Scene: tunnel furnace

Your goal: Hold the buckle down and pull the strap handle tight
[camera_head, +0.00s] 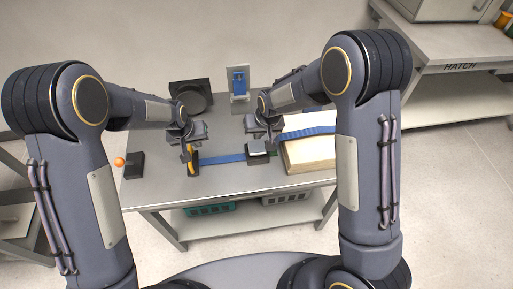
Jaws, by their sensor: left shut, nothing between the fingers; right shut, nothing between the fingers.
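A blue strap (222,159) runs across the grey table between a black and yellow handle (194,163) on the left and a dark buckle (258,158) with a pale top on the right. The strap also passes over a cream block (308,157) at the table's right. My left gripper (187,152) is shut and empty at the handle, partly covering it; I cannot tell if they touch. My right gripper (264,138) is shut and empty, just above or at the far side of the buckle; contact is too small to tell.
A black block with an orange ball (120,161) stands at the table's left. A dark round fixture (191,96) and a blue device on a pale plate (239,83) are at the back. Teal (210,209) and grey (285,198) crates sit on the shelf below. The front table strip is clear.

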